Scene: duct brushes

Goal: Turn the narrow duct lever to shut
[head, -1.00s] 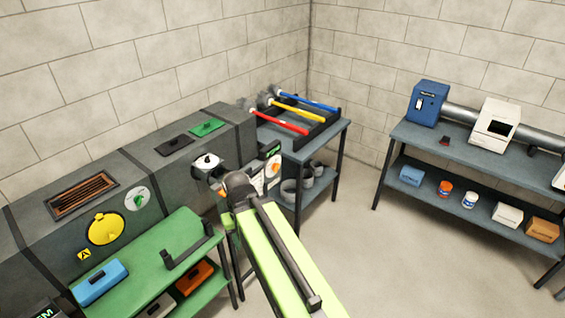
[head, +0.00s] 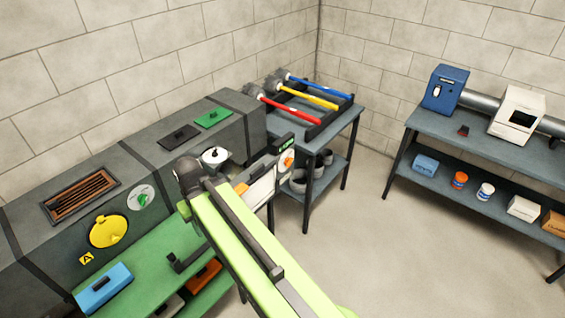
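A grey duct (head: 140,160) runs along the left wall. On its front is a white round dial with a green lever (head: 142,199), right of a yellow round cover (head: 108,231). A white round cap with a dark knob (head: 215,156) sits farther right, and a panel with an orange-marked dial (head: 286,161) beyond it. I cannot tell which of these, if any, is the narrow duct lever. The dark end of my arm's visible link is in front of the duct, left of and below the white cap. My gripper's fingers are hidden, so their opening does not show.
A green bench (head: 145,262) with a blue box (head: 103,288) stands before the duct. A dark table (head: 340,135) holds red, yellow and blue-handled brushes. At right, a bench (head: 450,140) carries a silver pipe (head: 480,101) between blue and white boxes. Floor between is clear.

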